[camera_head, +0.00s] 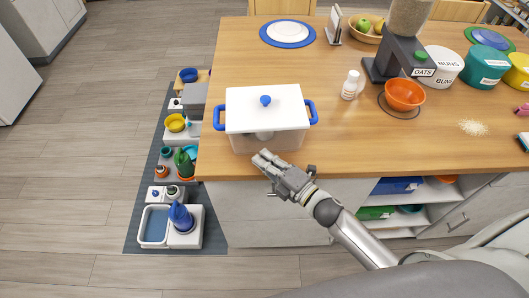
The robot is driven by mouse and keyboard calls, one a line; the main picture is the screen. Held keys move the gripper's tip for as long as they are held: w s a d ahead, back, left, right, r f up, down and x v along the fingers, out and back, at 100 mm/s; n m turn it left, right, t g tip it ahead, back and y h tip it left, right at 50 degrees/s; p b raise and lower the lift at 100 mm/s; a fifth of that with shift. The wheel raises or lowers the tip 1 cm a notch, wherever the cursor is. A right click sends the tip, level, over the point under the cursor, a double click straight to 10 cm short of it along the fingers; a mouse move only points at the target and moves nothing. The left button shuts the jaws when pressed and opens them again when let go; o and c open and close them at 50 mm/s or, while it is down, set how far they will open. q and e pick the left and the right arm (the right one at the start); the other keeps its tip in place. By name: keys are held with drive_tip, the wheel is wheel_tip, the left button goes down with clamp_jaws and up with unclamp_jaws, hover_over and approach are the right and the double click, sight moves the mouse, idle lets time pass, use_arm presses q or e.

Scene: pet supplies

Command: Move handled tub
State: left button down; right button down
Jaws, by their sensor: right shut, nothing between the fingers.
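The handled tub (266,109) stands on the wooden table near its front left corner. It is a whitish see-through box with a white lid, a blue knob on top and a blue handle at each side. My right gripper (263,160) is in front of the tub, close to its lower front wall. Its fingers are shut with nothing between them; I cannot tell whether they touch the wall. My left gripper does not show.
A white bottle (351,85) and an orange bowl (404,95) stand right of the tub. A blue-rimmed plate (287,34) lies behind it. An oats dispenser (397,62) stands at the back right. Pet bowls and a blue basin (154,226) are on the floor mat at left.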

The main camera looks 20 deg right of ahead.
drive_tip(key=shift+w+d, duration=0.2)
drive_tip(key=shift+w, duration=0.35)
drive_tip(key=w+b, duration=0.1)
drive_tip(key=w, duration=0.1)
drive_tip(key=w+d+b, duration=0.1)
drive_tip(key=w, duration=0.2)
drive_tip(key=w+d+b, duration=0.1)
drive_tip(key=w, duration=0.2)
drive_tip(key=shift+w+d+f, duration=0.15)
drive_tip(key=shift+d, duration=0.1)
drive_tip(key=shift+w+d, duration=0.2)
drive_tip(key=shift+w, duration=0.35)
